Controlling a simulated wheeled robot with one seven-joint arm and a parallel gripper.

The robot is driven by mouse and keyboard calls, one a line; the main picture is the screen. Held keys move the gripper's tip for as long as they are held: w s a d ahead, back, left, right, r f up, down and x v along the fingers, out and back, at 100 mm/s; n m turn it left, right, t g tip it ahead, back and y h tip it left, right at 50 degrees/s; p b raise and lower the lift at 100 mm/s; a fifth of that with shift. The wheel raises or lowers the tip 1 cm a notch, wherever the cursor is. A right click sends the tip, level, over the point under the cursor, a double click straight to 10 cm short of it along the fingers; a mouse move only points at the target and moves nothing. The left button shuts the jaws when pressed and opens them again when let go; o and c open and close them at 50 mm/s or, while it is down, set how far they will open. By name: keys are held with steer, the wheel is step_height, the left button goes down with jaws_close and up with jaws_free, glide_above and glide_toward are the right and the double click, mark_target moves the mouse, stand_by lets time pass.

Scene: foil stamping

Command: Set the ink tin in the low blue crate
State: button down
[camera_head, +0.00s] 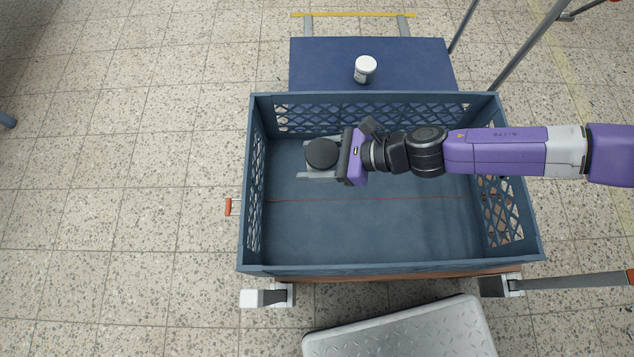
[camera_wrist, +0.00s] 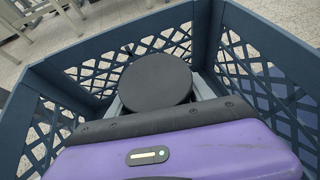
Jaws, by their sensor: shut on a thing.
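The ink tin (camera_head: 321,153) shows as a round, dark-lidded tin between my gripper's fingers. My gripper (camera_head: 318,157) is shut on it, with one finger on each side. In the head view the tin and fingers lie over the inside of the blue crate (camera_head: 400,268), towards its back left. In the wrist view the tin's dark top (camera_wrist: 156,79) stands just beyond my purple gripper body, with the crate's lattice walls (camera_wrist: 262,75) around it. I cannot tell whether the tin's base touches the crate floor; its lower part is hidden.
A white lidded jar (camera_head: 365,69) stands on a blue surface (camera_head: 315,62) behind the crate. The crate floor (camera_head: 370,235) is otherwise bare, with a thin red line across it. A grey treaded metal plate (camera_head: 405,332) lies in front. Tiled floor is open at left.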

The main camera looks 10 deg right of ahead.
mark_target(314, 188)
step_height(314, 188, down, 15)
steer(key=b, duration=0.6)
steer(key=shift+r, duration=0.2)
steer(key=shift+f, duration=0.1)
steer(key=shift+f, duration=0.1)
steer(key=shift+c, duration=1.8)
jaws_free()
steer(key=shift+r, duration=0.2)
steer(key=shift+s+d+r, duration=0.1)
steer(key=shift+d+r, duration=0.15)
steer(key=shift+d, duration=0.1)
steer(key=p+v, duration=0.4)
steer(key=v, duration=0.7)
steer(key=shift+s, duration=0.1)
